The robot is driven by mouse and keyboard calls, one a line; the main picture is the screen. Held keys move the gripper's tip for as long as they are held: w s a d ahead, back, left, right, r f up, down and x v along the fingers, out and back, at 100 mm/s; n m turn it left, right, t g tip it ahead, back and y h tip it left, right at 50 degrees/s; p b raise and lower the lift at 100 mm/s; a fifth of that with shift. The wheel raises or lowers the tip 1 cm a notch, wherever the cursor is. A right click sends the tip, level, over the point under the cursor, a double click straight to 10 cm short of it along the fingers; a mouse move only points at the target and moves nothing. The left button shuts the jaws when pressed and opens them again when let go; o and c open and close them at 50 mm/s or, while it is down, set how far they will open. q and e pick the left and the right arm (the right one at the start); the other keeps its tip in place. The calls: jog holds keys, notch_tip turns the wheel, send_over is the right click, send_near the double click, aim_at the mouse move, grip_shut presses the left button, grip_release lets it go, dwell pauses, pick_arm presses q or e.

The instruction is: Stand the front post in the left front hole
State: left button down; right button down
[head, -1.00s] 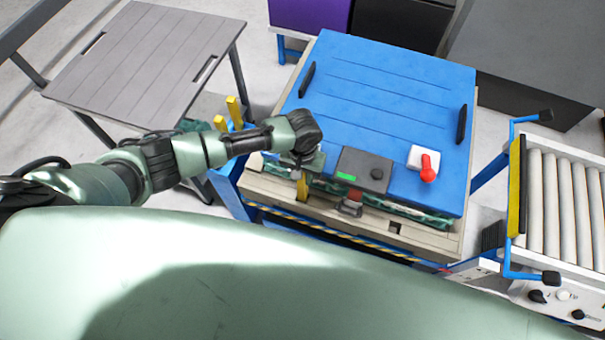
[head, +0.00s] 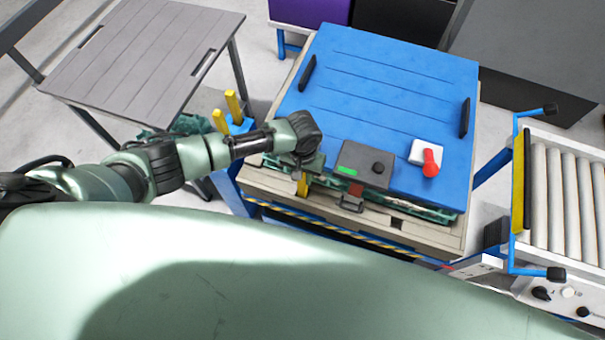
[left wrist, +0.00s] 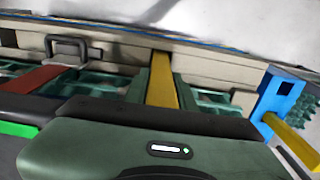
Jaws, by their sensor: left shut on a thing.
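My left gripper (head: 303,168) is at the front left corner of the blue-topped stack, pointing down. It is shut on a yellow post (head: 303,186). In the left wrist view the post (left wrist: 162,85) runs out from the gripper to the pale pallet edge (left wrist: 115,52). I cannot tell whether its far end is in a hole; the left front hole does not show. A dark square hole (head: 397,223) shows in the pallet's front edge farther right. My right gripper is out of view.
A blue holder (head: 241,127) with yellow posts (head: 232,103) stands left of the stack. On the blue lid (head: 390,85) are a grey box (head: 363,160) and a white box with a red knob (head: 430,160). A roller conveyor (head: 565,200) is at right.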

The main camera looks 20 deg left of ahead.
pick_arm(q)
jog(key=shift+f, duration=0.35)
jog(key=c, duration=1.1)
grip_release()
notch_tip(320, 180, up, 8)
jog(key=shift+f+b, duration=0.1)
jog(key=shift+b, duration=0.2)
